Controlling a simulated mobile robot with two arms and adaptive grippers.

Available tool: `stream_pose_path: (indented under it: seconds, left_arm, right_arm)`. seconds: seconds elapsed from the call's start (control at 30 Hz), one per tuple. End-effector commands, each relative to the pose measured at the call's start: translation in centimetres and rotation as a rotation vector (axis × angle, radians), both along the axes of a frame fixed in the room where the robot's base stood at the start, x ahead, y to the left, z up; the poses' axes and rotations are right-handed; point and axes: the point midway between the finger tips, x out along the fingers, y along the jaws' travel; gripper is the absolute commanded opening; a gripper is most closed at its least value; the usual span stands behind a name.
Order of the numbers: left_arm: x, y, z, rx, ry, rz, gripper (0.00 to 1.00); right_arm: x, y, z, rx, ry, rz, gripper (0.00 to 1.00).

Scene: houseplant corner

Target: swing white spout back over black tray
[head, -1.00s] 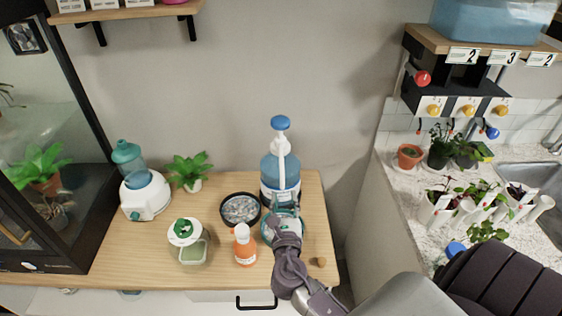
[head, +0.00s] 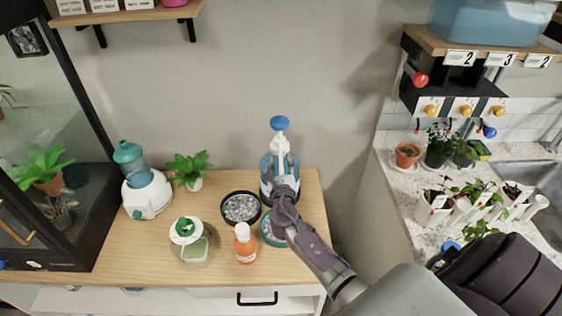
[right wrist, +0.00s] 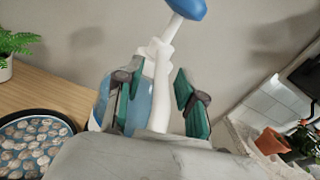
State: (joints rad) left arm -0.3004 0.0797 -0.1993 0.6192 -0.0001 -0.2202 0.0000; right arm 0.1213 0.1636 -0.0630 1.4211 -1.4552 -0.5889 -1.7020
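The white spout (head: 279,156) belongs to a blue pump bottle (head: 266,168) with a blue knob on top, standing at the back right of the wooden table. In the right wrist view the white spout (right wrist: 162,88) runs down between the fingers of my right gripper (right wrist: 157,100). Gaps show on both sides, so the gripper is open around it. The black tray (head: 223,212), round and filled with pebbles, sits left of the bottle. The spout points toward the front, not over the tray; its tip is hidden. My left gripper is not in view.
An orange bottle (head: 245,248) with a white cap stands in front of the black tray. A teal dish (head: 268,238) lies under my right forearm.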

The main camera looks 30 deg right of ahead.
Motion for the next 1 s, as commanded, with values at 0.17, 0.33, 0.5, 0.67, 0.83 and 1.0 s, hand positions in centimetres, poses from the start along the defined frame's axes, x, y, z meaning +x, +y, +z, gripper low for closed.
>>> stream_pose_path:
  seconds: [0.17,0.33,0.5,0.67,0.83,1.0]
  left_arm:
    - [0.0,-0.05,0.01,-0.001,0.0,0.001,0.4]
    - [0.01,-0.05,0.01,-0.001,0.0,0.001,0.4]
    - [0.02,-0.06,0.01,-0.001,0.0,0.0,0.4]
    - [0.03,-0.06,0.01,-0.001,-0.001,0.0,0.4]
    - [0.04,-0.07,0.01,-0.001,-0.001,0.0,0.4]
    - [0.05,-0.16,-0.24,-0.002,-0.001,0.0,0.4]
  right_arm:
    - [0.19,-0.13,0.01,0.001,-0.001,0.0,0.39]
    - [0.16,-0.12,0.01,0.001,-0.001,0.0,0.3]
    - [0.14,-0.11,0.01,0.0,0.0,0.0,0.02]
    - [0.14,-0.1,0.0,0.0,0.0,0.0,0.0]
    - [0.13,-0.09,0.0,0.0,0.0,0.0,0.0]
    - [0.43,-0.16,-0.06,0.001,-0.001,-0.007,0.0]
